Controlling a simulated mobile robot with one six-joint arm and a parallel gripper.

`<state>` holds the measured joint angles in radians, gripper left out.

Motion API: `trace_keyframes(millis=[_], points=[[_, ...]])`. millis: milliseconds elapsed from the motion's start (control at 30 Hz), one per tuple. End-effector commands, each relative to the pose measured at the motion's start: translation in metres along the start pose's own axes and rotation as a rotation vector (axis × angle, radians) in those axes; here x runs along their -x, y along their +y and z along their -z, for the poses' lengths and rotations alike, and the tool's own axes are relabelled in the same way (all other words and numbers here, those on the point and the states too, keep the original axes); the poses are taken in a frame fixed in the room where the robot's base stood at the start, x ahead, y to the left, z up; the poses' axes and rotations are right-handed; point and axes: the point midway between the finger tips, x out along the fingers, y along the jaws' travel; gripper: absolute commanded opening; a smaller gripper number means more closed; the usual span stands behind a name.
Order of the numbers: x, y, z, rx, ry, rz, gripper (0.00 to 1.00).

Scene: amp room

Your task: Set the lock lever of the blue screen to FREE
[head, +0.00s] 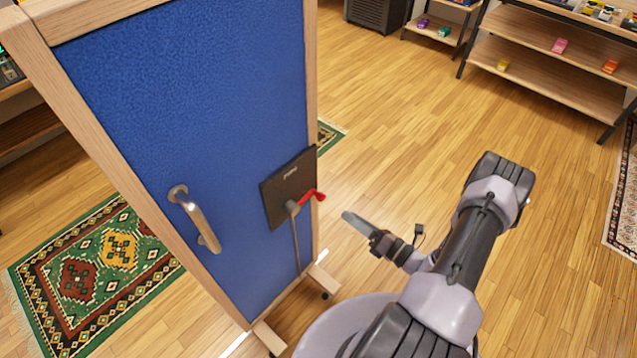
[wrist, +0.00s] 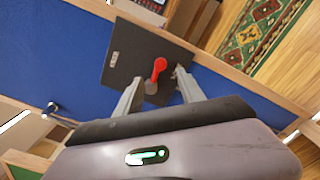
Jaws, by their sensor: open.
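The blue screen (head: 190,120) is a tall panel in a wooden frame, and it fills much of the wrist view (wrist: 60,50). A dark lock plate (head: 288,180) sits near its right edge, also in the wrist view (wrist: 125,50). The red lock lever (head: 309,197) points right from a grey pivot in the head view. My gripper (head: 358,223) is open and empty, right of the lever with a gap between them. In the wrist view the red lever (wrist: 159,68) appears between the open fingertips (wrist: 158,79). The plate's small label is too small to read.
A metal pull handle (head: 196,218) is fixed on the screen's left part. A thin rod (head: 296,245) runs down below the lever to the screen's foot (head: 322,282). A green patterned rug (head: 95,270) lies behind. Shelves (head: 545,75) stand back right; the wooden floor between is clear.

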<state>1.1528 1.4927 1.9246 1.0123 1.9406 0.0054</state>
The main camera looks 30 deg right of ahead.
Motion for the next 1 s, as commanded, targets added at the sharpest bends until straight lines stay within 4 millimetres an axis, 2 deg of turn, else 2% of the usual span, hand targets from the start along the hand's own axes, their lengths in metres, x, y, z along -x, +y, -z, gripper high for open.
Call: trace_keyframes(millis=[100, 300, 500, 667, 900, 933, 1000], points=[[-0.037, -0.001, 0.004, 0.003, 0.009, -0.006, 0.46], [-0.092, -0.001, 0.004, 0.005, 0.007, -0.006, 0.46], [-0.127, 0.0, 0.003, 0.005, 0.006, -0.005, 0.46], [-0.138, 0.001, 0.002, 0.003, 0.004, -0.003, 0.46], [-0.139, 0.001, 0.001, 0.003, 0.004, -0.003, 0.46], [-0.139, 0.001, 0.001, 0.003, 0.004, -0.003, 0.44], [-0.139, 0.001, 0.002, 0.003, 0.004, -0.003, 0.3]])
